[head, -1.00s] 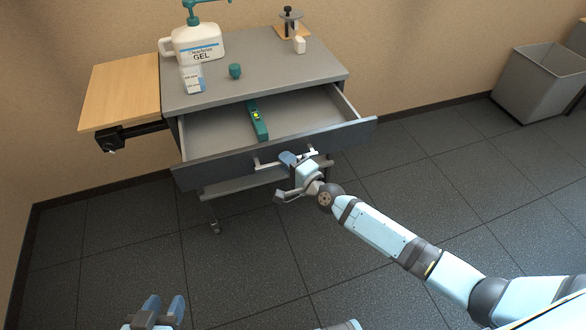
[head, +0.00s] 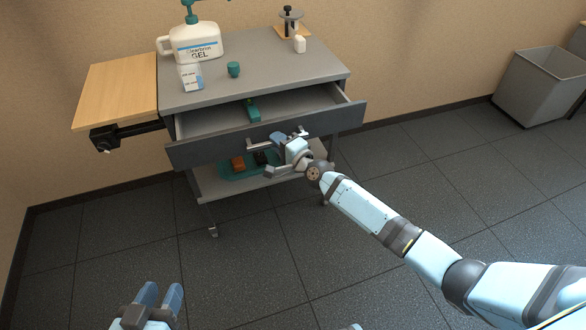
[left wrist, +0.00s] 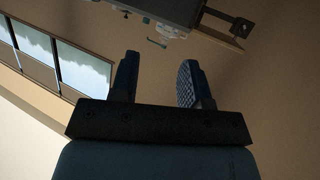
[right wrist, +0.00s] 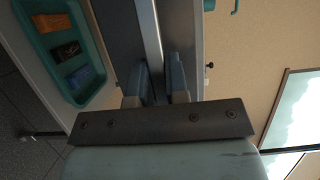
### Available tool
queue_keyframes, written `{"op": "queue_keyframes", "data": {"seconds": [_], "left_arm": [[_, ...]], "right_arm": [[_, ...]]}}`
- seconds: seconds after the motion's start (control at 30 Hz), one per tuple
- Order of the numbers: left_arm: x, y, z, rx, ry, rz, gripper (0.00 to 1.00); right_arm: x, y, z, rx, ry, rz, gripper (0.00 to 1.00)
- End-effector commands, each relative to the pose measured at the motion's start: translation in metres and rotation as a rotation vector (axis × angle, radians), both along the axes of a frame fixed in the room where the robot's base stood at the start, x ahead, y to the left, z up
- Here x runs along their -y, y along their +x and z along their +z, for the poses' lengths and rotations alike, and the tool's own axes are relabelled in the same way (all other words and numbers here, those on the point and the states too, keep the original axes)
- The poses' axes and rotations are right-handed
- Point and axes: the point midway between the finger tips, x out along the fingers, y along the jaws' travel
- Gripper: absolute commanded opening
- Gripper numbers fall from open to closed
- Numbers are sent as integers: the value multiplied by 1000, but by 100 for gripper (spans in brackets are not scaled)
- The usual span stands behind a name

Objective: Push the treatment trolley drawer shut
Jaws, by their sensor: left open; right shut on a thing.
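The grey treatment trolley (head: 300,73) stands against the wall. Its drawer (head: 205,152) is partly open, and a green item (head: 253,113) lies inside it, partly hidden under the top. My right gripper (head: 283,143) is shut on the bar handle (head: 258,148) on the drawer front. In the right wrist view its fingers (right wrist: 165,85) close around the handle bar. My left gripper (head: 160,298) is open and empty, low at the left and away from the trolley. It also shows with its fingers apart in the left wrist view (left wrist: 160,80).
A gel bottle (head: 195,42), a small box (head: 191,77), a green cup (head: 234,69) and a white bottle (head: 299,44) stand on top. A wooden side shelf (head: 118,88) juts out left. A green tray (right wrist: 70,50) sits below the drawer. Floor in front is clear.

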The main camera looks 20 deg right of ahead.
Motion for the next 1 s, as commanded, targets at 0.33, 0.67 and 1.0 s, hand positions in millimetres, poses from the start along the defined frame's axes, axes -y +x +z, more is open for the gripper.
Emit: {"op": "queue_keyframes", "data": {"seconds": [0.33, 0.67, 1.0], "left_arm": [[13, 7, 23, 110, -78, -17, 43], [23, 10, 47, 220, -146, -38, 43], [31, 7, 71, 335, -216, -70, 43]], "right_arm": [[-1, 23, -2, 1, 0, -1, 0], [-1, 43, -2, 2, -1, -2, 0], [-1, 63, -2, 1, 0, -2, 0]]}}
